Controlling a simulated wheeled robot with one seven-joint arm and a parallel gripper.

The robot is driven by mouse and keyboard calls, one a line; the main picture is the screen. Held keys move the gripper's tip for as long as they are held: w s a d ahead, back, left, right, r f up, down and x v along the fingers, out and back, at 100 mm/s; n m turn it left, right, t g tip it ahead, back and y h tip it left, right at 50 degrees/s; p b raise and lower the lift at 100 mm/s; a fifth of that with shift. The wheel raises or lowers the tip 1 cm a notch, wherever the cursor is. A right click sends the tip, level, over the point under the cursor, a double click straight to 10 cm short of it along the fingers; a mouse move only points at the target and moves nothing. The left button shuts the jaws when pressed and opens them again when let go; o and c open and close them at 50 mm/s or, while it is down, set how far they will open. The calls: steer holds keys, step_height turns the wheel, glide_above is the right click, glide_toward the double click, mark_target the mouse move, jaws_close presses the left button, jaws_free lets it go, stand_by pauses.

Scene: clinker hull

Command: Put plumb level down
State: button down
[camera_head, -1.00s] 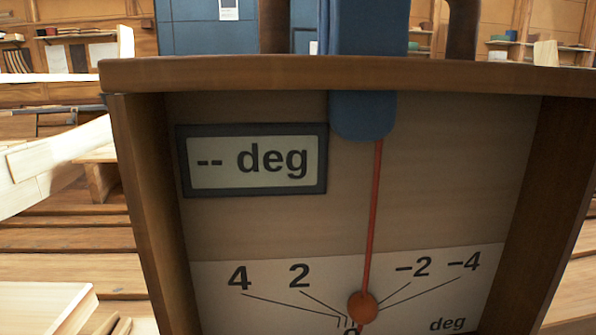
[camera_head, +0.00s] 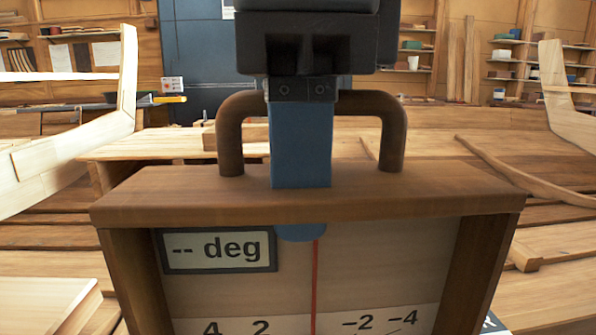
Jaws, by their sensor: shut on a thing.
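The plumb level (camera_head: 420,195) is a brown wooden box frame with an arched handle (camera_head: 393,140) on top. It fills the lower middle of the head view, upright and close to me. Its display (camera_head: 217,249) reads "-- deg". A red pointer (camera_head: 314,270) hangs nearly straight down in front of a degree scale, whose lower part is cut off by the frame's edge. My gripper (camera_head: 300,140), black with a blue finger, comes down from above and is shut on the middle of the handle. The level's underside is out of view, so I cannot tell whether it touches anything.
Pale planks and timbers of the hull spread behind and to both sides. A tall curved timber (camera_head: 128,80) rises at left, another (camera_head: 553,75) at right. A pale block (camera_head: 40,305) lies at lower left. Shelves and a blue panel (camera_head: 203,50) stand at the back.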

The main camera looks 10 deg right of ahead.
steer(key=c, duration=1.1)
jaws_free()
steer(key=shift+o, duration=0.2)
step_height(320, 180, up, 12)
steer(key=shift+r+p, duration=0.1)
steer(key=shift+p, duration=0.55)
